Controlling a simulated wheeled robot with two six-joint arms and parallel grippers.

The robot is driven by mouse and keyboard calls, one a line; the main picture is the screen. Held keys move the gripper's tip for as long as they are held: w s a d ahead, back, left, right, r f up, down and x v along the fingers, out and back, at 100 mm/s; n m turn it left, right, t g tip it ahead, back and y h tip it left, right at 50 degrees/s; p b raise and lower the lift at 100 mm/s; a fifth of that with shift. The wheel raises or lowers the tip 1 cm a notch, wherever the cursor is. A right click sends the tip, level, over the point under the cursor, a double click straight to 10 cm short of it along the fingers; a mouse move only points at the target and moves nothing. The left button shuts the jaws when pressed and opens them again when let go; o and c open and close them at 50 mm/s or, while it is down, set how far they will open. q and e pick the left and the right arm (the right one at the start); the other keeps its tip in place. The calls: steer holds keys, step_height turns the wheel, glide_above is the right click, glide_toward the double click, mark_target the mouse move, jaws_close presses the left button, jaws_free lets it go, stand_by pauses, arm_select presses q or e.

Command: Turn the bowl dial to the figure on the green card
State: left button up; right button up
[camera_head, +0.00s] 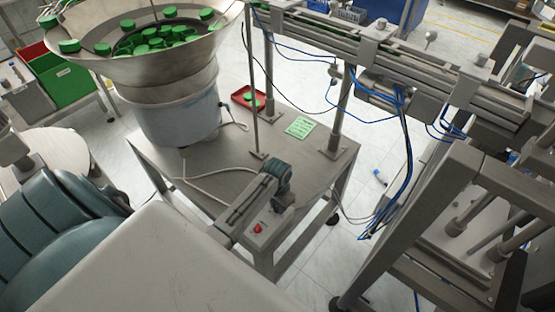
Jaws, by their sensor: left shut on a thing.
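The bowl feeder (180,85) stands on the metal table at the upper left, with green caps in its bowl. The green card (300,127) lies flat on the table at the back right; its writing is too small to read. A small control box with a red button (258,228) sits at the table's front corner. My left gripper (284,204) is down at this box, right of the red button, and is shut on the bowl dial, which its jaws hide. The dial's setting cannot be seen. My right gripper is not in view.
A thin upright rod (252,90) and a conveyor post (338,112) stand on the table. A grey cable crosses the tabletop. A conveyor (400,70) with blue hoses runs along the upper right.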

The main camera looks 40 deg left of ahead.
mark_target(277, 208)
arm_select(q)
steer(key=n, duration=0.5)
steer(key=shift+n, duration=0.3)
steer(key=n, duration=0.5)
steer(key=shift+n, duration=0.4)
steer(key=o, duration=1)
step_height(277, 208, up, 11)
steer(key=b, duration=0.2)
steer(key=shift+b, duration=0.4)
